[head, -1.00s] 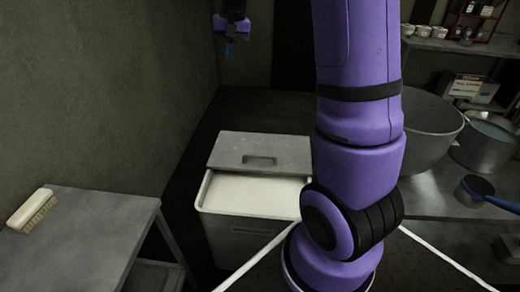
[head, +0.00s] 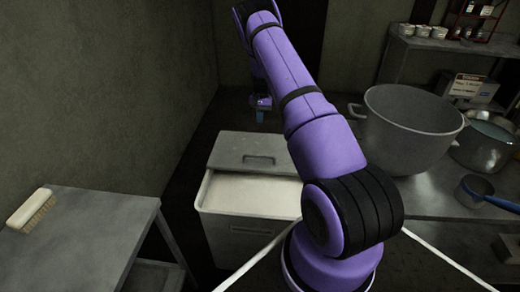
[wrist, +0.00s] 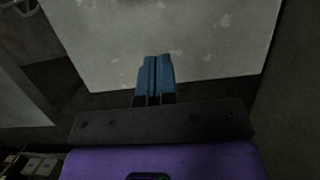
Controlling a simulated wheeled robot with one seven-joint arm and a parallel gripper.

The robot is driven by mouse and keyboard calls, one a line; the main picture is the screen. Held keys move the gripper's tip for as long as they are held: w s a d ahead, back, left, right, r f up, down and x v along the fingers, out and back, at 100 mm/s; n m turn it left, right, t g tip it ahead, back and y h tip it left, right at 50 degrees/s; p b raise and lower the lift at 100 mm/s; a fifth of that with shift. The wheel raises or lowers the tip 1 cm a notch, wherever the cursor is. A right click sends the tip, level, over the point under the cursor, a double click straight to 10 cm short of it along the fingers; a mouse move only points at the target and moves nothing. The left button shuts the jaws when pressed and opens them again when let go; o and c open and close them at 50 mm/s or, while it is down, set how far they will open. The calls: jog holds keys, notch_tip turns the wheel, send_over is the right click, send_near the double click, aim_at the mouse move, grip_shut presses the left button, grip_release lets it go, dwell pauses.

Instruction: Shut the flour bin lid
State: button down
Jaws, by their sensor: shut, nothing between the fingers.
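The flour bin (head: 243,232) stands on the floor between the left table and my arm. Its grey lid (head: 235,150) is slid to the back, so the front part is open and pale flour (head: 250,192) shows. My gripper (head: 260,108) is above the floor just behind the lid's rear edge, with its blue fingers pointing down. In the wrist view its fingers (wrist: 154,70) are closed together and empty, in front of a grey speckled surface (wrist: 170,35) that looks like the lid. I cannot tell whether they touch it.
A metal table (head: 90,230) with a brush (head: 32,210) stands at left. At right, a counter (head: 430,210) holds a large pot (head: 408,130), a second pot (head: 485,145) and a blue-handled pan (head: 478,188). A wall rises behind the table.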

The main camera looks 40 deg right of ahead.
jog(key=x, duration=0.7)
jog(key=d+x, duration=0.1)
jog(key=x, duration=0.3)
jog(key=shift+s+f, duration=0.15)
jog(key=shift+s, duration=0.05)
jog(key=shift+s+a+f, duration=0.3)
jog(key=shift+s+a, duration=0.15)
jog(key=shift+a, duration=0.15)
jog(key=shift+s+a+f, duration=0.25)
jog(key=shift+s+a, duration=0.2)
jog(key=shift+a, duration=0.1)
jog(key=shift+s+a+f, duration=0.15)
jog(key=shift+s+a, duration=0.25)
jog(key=shift+s, duration=0.05)
jog(key=s+a, duration=1.6)
jog(key=a, duration=0.2)
jog(key=shift+s, duration=0.1)
